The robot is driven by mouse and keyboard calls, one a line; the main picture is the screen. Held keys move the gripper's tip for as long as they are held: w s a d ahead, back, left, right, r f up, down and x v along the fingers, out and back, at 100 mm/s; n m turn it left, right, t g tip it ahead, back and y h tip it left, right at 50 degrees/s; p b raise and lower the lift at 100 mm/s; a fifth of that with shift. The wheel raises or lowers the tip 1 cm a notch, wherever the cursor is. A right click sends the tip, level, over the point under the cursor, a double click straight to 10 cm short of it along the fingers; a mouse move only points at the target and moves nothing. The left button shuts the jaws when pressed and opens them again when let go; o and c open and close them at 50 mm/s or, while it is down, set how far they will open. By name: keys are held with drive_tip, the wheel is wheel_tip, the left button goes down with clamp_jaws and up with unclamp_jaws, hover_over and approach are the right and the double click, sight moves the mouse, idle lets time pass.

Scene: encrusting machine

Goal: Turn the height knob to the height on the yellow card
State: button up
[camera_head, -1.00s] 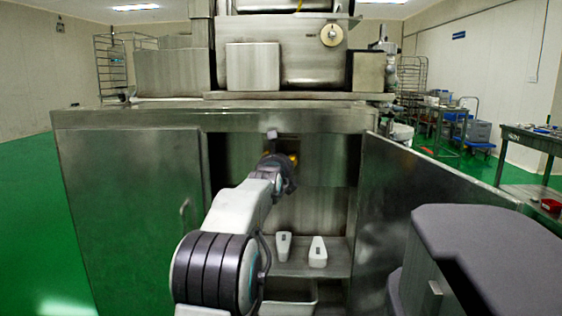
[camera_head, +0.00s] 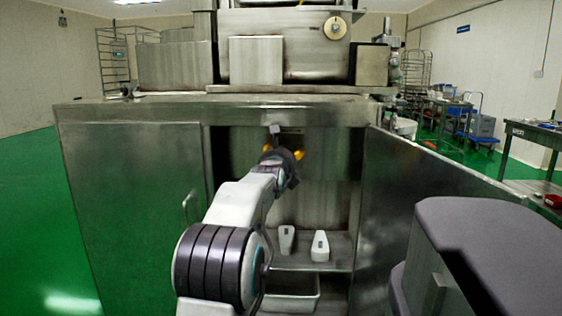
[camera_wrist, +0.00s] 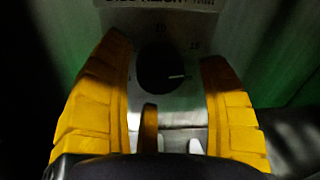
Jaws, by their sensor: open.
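The height knob (camera_wrist: 158,72) is round and black in the wrist view. Its white pointer line points to the right and slightly down. It sits on a grey panel with a label (camera_wrist: 170,4), cut off at the top, and faint scale numbers, one above the knob and one at its upper right. My gripper (camera_head: 283,151) reaches into the open cabinet in the head view. Its two yellow fingers are open, one on each side of the knob in the wrist view, with a gap visible on both sides. The yellow card is not visible in either current view.
The steel cabinet has a shut left door (camera_head: 135,205) and a right door (camera_head: 420,185) standing open. The steel countertop edge (camera_head: 200,108) runs above my gripper.

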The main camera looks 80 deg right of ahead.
drive_tip(key=a, duration=1.1)
drive_tip(key=shift+a+r, duration=0.35)
drive_tip(key=shift+w, duration=0.1)
